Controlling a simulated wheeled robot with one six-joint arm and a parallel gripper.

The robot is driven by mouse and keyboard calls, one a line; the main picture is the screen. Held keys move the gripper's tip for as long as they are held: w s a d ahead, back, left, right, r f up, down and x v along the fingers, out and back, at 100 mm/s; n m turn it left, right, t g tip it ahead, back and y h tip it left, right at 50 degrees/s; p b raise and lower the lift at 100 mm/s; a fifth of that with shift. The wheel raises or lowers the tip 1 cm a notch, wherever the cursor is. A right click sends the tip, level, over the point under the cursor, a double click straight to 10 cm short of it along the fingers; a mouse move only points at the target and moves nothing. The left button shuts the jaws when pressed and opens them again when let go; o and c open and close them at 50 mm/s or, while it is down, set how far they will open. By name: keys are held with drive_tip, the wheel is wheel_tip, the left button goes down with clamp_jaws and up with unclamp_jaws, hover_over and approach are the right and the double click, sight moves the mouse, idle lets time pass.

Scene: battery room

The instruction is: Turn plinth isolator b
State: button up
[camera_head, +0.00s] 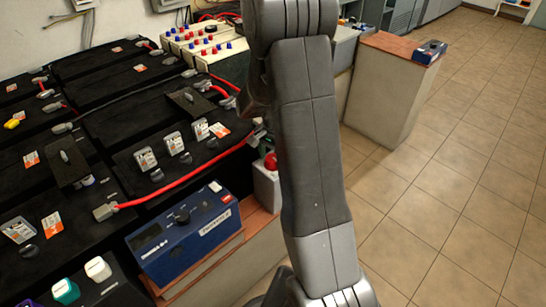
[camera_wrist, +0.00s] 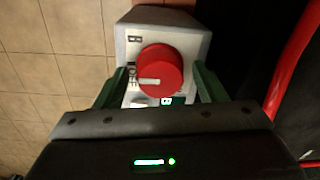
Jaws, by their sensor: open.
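The isolator is a light grey box (camera_wrist: 190,42) with a round red knob (camera_wrist: 164,64) on its face, seen close in the wrist view. A pale bar on the knob points toward the left of that view. The face carries a letter that looks like B, with small lettering beside the knob that I cannot read fully. In the head view the box (camera_head: 265,186) and its red knob (camera_head: 270,161) show just left of my arm, partly hidden. My gripper (camera_wrist: 161,82) is open, with a green finger on each side of the knob; contact cannot be told.
Black batteries with red cables (camera_head: 185,187) fill the left. A blue instrument (camera_head: 185,235) sits on the brown-topped plinth near the isolator. A cream unit with coloured terminals (camera_head: 200,42) stands behind. Tiled floor (camera_head: 450,180) is clear at right.

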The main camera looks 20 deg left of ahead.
wheel_tip(320, 180, up, 14)
drive_tip(key=p, duration=0.2)
drive_tip(key=shift+d, duration=0.2)
drive_tip(key=shift+f, duration=0.1)
drive_tip(key=f+b, duration=0.1)
drive_tip(key=f, duration=0.6)
drive_tip(key=f+b, duration=0.1)
drive_tip(key=f, duration=0.6)
drive_tip(key=shift+a, duration=0.2)
drive_tip(key=shift+r, duration=0.1)
